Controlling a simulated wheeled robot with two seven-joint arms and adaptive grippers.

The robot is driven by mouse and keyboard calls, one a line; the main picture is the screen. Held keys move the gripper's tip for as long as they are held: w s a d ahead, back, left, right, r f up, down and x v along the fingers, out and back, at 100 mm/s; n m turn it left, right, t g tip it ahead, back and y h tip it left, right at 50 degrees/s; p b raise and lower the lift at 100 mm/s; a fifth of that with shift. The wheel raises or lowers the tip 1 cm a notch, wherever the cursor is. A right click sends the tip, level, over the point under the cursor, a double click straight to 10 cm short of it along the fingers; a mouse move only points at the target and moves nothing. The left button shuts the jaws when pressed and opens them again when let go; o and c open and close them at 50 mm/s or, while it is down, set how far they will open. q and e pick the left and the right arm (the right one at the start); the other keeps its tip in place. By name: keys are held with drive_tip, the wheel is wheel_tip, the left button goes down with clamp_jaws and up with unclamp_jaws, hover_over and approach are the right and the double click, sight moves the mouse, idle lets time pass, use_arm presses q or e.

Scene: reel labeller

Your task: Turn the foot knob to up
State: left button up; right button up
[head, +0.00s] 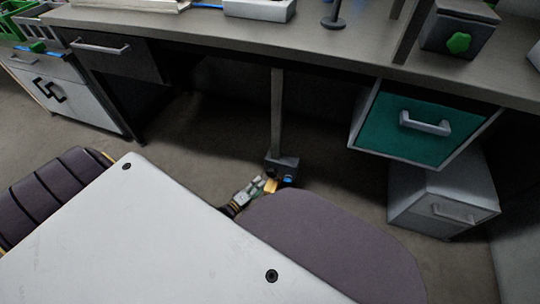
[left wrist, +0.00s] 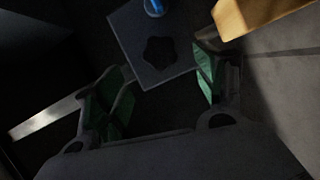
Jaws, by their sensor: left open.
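A small dark box (head: 283,163) stands at the foot of a grey post under the desk. In the left wrist view its face (left wrist: 178,73) carries a dark star-shaped knob (left wrist: 160,51), which I take for the foot knob. A blue round part (left wrist: 153,8) sits at the box's edge. My left gripper (head: 262,187) reaches in low beside the box. In the left wrist view its green-padded fingers (left wrist: 163,88) are open, one on each side of the knob, with nothing held. I cannot tell whether they touch it. The knob's marking is not readable. My right gripper is not in view.
A yellow block (left wrist: 255,12) is close to the right finger. A purple-grey chair seat (head: 325,240) stands in front of the box. The desk (head: 220,40) overhangs it. A teal drawer (head: 408,130) and a white cabinet (head: 440,190) are at right. Floor left of the post is clear.

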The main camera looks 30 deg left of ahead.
sight(270, 175)
use_arm(q)
drive_tip(key=w+b, duration=0.1)
drive_tip(key=w, duration=0.4)
drive_tip(key=w+d+b, duration=0.1)
drive_tip(key=w, duration=0.1)
drive_tip(key=shift+w+f+b, duration=0.3)
drive_tip(key=shift+f+b, duration=0.05)
drive_tip(key=shift+w+d, duration=0.15)
drive_tip(key=shift+w, duration=0.3)
drive_tip(key=shift+c, duration=1.1)
drive_tip(key=c, duration=0.8)
